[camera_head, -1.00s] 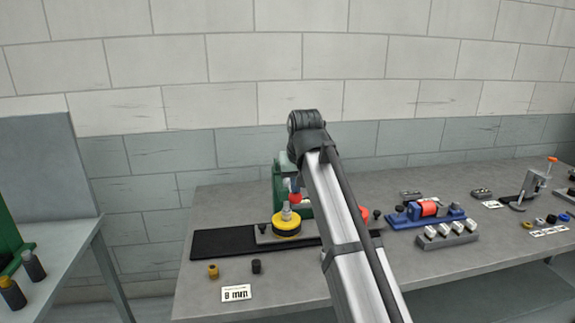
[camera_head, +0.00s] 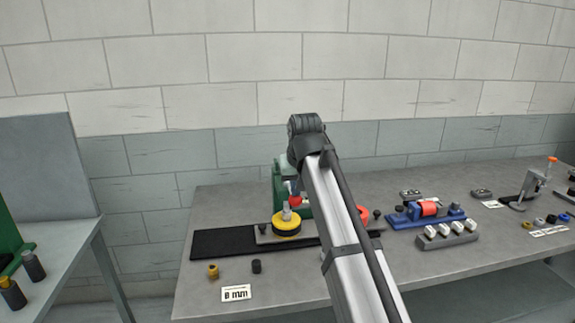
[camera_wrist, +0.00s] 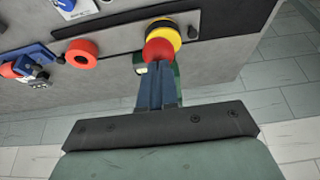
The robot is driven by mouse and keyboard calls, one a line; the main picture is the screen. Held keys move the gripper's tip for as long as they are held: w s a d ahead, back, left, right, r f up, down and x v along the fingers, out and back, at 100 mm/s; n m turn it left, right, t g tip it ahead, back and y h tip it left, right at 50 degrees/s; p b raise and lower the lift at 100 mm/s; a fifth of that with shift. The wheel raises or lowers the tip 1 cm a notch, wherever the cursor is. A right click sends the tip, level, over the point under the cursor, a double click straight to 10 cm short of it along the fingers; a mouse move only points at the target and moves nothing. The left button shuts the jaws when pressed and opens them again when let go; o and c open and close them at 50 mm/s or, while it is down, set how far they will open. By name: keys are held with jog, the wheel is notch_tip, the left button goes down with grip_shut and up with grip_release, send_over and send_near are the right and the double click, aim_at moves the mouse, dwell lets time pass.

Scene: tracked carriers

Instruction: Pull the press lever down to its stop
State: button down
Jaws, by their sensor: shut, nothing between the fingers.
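The green press (camera_head: 278,186) stands at the back left of the bench, largely hidden by my arm. Its red lever knob (camera_head: 295,202) shows just below my gripper (camera_head: 294,187). In the wrist view the red knob (camera_wrist: 158,51) lies right at the tips of my blue fingers (camera_wrist: 157,66), which are shut with nothing between them. The fingertips look to be against the knob; exact contact is hard to tell. The lever's arm is hidden. A yellow and black round piece (camera_head: 286,228) with a grey stem sits in front of the press.
A black mat (camera_head: 222,243) lies left of the press. A brass piece (camera_head: 213,271), a black piece (camera_head: 256,266) and a label card (camera_head: 236,293) lie in front. A red ring (camera_wrist: 82,53), a blue fixture (camera_head: 405,219) and a grey block (camera_head: 446,236) are to the right.

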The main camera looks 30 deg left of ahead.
jog(key=shift+d+f, duration=0.1)
jog(key=shift+f, duration=0.5)
dwell(0.9)
jog(key=shift+r, duration=0.1)
notch_tip(320, 180, up, 13)
dwell(1.9)
dwell(0.8)
